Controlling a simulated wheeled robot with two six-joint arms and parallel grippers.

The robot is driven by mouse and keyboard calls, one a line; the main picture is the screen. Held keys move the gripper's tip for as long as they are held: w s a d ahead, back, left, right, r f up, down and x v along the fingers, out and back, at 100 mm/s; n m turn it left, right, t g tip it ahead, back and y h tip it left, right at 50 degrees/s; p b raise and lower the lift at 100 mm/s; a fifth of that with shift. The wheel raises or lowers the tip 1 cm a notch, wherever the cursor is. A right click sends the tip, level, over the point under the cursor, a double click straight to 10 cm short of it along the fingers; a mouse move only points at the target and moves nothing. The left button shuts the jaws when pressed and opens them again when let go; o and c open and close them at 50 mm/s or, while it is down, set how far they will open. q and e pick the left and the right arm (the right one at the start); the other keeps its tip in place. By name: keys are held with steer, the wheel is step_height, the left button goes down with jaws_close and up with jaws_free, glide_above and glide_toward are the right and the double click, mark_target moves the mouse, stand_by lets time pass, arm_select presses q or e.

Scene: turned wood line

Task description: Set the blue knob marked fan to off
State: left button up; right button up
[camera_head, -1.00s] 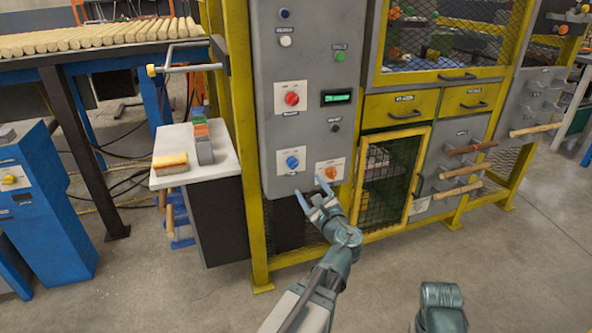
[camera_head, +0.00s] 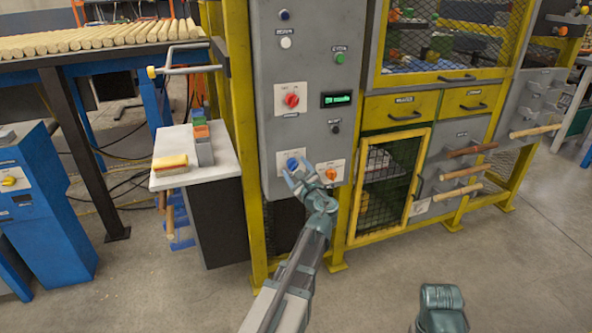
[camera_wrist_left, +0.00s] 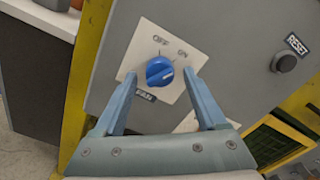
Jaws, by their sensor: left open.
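The blue knob (camera_head: 292,163) sits on a white plate low on the grey control panel. In the left wrist view the blue knob (camera_wrist_left: 159,71) has FAN printed below it, with OFF and ON above. Its white mark shows on its right side, nearer ON than OFF. My left gripper (camera_head: 298,168) is open in front of the panel. In the left wrist view its two fingers (camera_wrist_left: 159,76) stand to the left and right of the knob, apart from it. Contact with the panel cannot be told.
An orange knob (camera_head: 331,174) sits close to the right of the blue one, and a red knob (camera_head: 291,99) above. A black RESET button (camera_wrist_left: 286,62) is to the right. A white-topped stand (camera_head: 225,150) is left of the yellow frame post.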

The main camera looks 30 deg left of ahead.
arm_select(q)
jaws_close()
stand_by(0.4)
steer(key=n, duration=0.5)
steer(key=shift+n, duration=0.4)
steer(key=n, duration=0.5)
steer(key=shift+r+n, duration=0.1)
steer(key=shift+n, duration=0.6)
jaws_free()
